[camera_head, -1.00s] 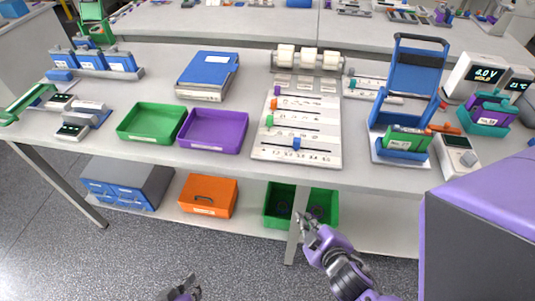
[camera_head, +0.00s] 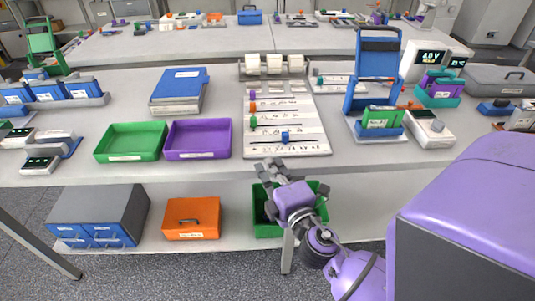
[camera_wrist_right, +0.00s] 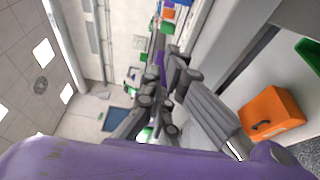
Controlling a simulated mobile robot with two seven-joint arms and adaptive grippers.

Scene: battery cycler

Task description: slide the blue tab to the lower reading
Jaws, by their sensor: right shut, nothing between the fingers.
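The blue tab (camera_head: 285,137) sits on the bottom slot of a white slider board (camera_head: 309,148), right of the slot's middle-left part, above a row of printed numbers too small to read surely. My right gripper (camera_head: 268,166) is at the table's front edge, below and left of the blue tab and apart from it. It is shut and empty. Its dark fingers also show in the right wrist view (camera_wrist_right: 172,68), where I cannot surely pick out the blue tab. My left gripper is out of view.
Green (camera_head: 253,122), orange (camera_head: 252,107) and purple (camera_head: 252,92) tabs sit on the slots above. A purple tray (camera_head: 198,154) stands left of the board; a blue stand (camera_head: 376,75) with a green block is to the right. A green bin (camera_head: 264,229) is below the tabletop.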

